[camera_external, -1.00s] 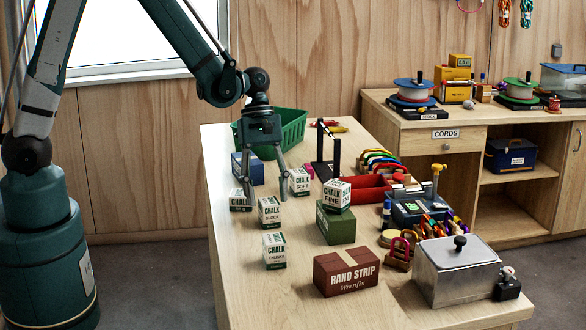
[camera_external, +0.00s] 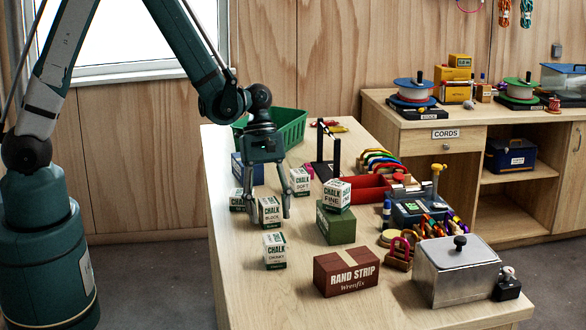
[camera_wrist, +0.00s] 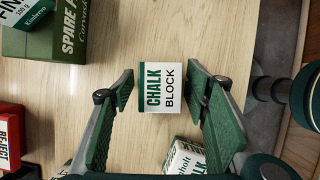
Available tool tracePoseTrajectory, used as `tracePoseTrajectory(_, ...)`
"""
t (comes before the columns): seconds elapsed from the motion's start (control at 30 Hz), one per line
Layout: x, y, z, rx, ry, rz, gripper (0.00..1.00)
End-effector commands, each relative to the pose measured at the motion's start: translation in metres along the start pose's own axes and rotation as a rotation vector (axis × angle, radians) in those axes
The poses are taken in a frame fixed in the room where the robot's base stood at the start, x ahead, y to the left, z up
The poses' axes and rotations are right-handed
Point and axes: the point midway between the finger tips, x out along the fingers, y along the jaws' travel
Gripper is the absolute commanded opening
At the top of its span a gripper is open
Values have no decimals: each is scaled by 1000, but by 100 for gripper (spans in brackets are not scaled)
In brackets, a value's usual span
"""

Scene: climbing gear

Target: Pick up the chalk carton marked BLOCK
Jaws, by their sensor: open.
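The chalk carton marked BLOCK (camera_external: 270,211) is a small white box with a green band, upright on the wooden table in the external view. In the wrist view the BLOCK carton (camera_wrist: 160,87) lies between my two fingers, its label facing the camera. My gripper (camera_external: 267,215) is open and points down, with one finger on each side of the carton. In the wrist view my gripper (camera_wrist: 160,90) shows a finger close to each side of the carton, the right one nearest. I cannot tell whether either finger touches it.
Other chalk cartons stand close by: CHUNKY (camera_external: 275,250), SOFT (camera_external: 300,181) and FINE (camera_external: 337,194), which sits on a green box (camera_external: 336,226). Another chalk carton (camera_external: 237,201) is just left. A brown RAND STRIP box (camera_external: 346,273) is in front. A green basket (camera_external: 293,128) is behind.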

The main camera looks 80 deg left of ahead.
Motion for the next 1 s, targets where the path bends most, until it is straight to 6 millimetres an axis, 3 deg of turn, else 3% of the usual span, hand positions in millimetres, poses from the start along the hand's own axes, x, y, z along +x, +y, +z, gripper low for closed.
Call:
tracePoseTrajectory(0.17,0,0,0,0,0,0,46)
tracePoseTrajectory(0.43,0,0,0,0,0,0,16)
tracePoseTrajectory(1.0,-8,0,4,0,0,0,15)
